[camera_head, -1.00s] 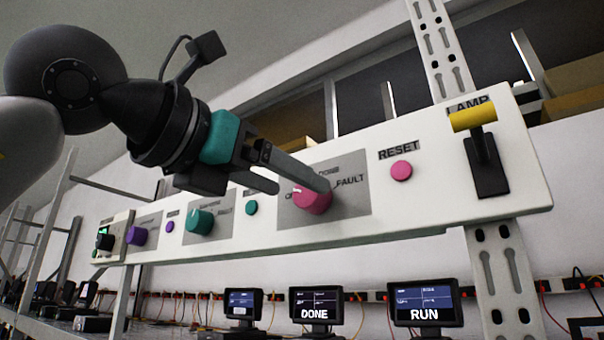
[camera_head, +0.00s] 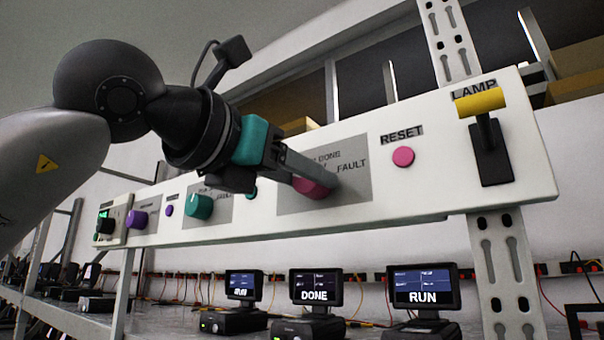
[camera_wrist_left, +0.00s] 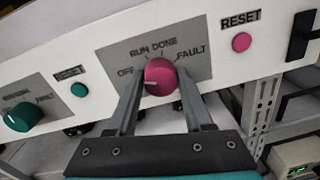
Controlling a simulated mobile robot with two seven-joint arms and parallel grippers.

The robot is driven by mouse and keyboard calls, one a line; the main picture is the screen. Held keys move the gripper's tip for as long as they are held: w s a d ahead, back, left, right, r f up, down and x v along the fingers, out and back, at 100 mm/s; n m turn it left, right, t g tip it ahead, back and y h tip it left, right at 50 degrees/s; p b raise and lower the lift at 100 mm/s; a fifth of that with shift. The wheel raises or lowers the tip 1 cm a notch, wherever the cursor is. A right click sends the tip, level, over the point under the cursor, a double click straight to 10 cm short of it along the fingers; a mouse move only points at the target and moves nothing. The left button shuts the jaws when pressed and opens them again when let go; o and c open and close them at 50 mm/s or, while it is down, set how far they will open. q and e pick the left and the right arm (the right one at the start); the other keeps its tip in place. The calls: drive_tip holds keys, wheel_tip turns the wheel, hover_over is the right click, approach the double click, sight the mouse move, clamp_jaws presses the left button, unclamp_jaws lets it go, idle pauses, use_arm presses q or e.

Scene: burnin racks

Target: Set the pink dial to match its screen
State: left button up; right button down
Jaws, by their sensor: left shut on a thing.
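The pink dial (camera_head: 312,187) sits on a grey plate on the white panel, with OFF, RUN, DONE and FAULT printed around it. In the left wrist view the pink dial (camera_wrist_left: 160,76) shows between my two fingers, with a light mark on its left side near OFF. My left gripper (camera_head: 300,175) is shut on the dial, one finger on each side (camera_wrist_left: 158,98). Its arm hides part of the dial and its labels in the head view. Below the panel, one screen (camera_head: 315,288) reads DONE and another screen (camera_head: 423,288) reads RUN. My right gripper is not in view.
A pink RESET button (camera_head: 403,156) and a yellow-handled LAMP lever (camera_head: 481,102) are right of the dial. A teal dial (camera_head: 199,206) and a purple dial (camera_head: 137,219) are left. A smaller screen (camera_head: 240,284) has text too blurred to read. A metal upright (camera_head: 505,270) stands at right.

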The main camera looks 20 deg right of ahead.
use_arm(q)
clamp_jaws()
drive_tip(key=m, duration=0.8)
drive_tip(key=shift+s+r, duration=0.1)
idle(0.4)
drive_tip(key=shift+m, duration=0.4)
drive_tip(key=o, duration=0.7)
unclamp_jaws()
drive_tip(key=shift+o, duration=0.2)
